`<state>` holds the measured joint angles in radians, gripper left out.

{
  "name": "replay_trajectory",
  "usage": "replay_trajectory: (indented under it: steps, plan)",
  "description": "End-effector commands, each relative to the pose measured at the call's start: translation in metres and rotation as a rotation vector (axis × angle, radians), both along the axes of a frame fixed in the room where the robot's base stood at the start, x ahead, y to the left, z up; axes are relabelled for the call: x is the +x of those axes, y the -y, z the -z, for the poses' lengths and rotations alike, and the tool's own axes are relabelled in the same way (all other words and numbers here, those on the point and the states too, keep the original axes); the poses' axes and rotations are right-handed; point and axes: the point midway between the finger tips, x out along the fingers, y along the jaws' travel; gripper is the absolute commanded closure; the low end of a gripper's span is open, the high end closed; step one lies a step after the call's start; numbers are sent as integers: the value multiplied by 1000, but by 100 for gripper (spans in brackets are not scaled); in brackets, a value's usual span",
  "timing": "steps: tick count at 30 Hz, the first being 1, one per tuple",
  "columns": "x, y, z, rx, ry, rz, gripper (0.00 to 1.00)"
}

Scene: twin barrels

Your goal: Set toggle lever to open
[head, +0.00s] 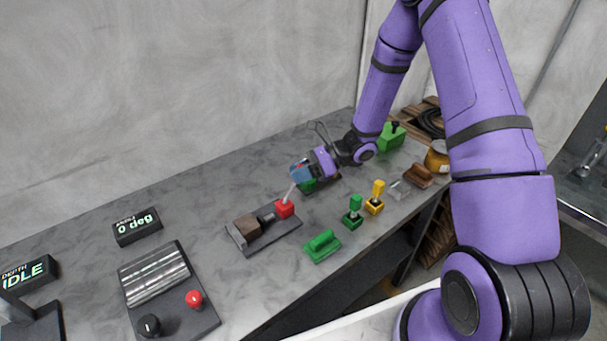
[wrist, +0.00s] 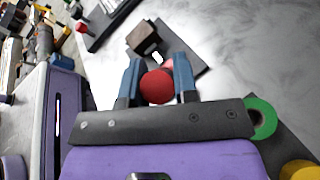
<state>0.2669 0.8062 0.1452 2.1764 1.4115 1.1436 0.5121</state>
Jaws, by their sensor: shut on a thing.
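The toggle lever (head: 290,193) is a thin pale rod rising from a red block (head: 285,208) on a dark base plate (head: 262,240). A brown block (head: 246,225) sits at the plate's other end. My gripper (head: 298,173) is at the rod's upper end, with its blue fingers hiding the tip in the head view. In the wrist view my gripper (wrist: 158,80) has its two blue fingers on either side of a round red knob (wrist: 157,88), shut on it. The brown block (wrist: 143,37) and plate (wrist: 180,46) lie beyond the knob.
A green handle piece (head: 322,245), a green peg (head: 353,211) and a yellow peg (head: 376,197) stand near the front edge. Bare bench (head: 205,205) lies behind the lever plate.

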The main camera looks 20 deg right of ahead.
Motion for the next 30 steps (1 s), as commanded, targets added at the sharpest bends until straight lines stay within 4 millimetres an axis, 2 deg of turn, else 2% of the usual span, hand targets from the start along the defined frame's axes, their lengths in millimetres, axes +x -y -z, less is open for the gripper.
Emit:
replay_trajectory:
  steps: [7, 15, 30]
  plan:
    - [-6, -20, -12, -218, 74, -2, 100]
    - [-12, -38, -15, -408, 135, -2, 100]
    - [-17, -51, -15, -552, 181, -1, 100]
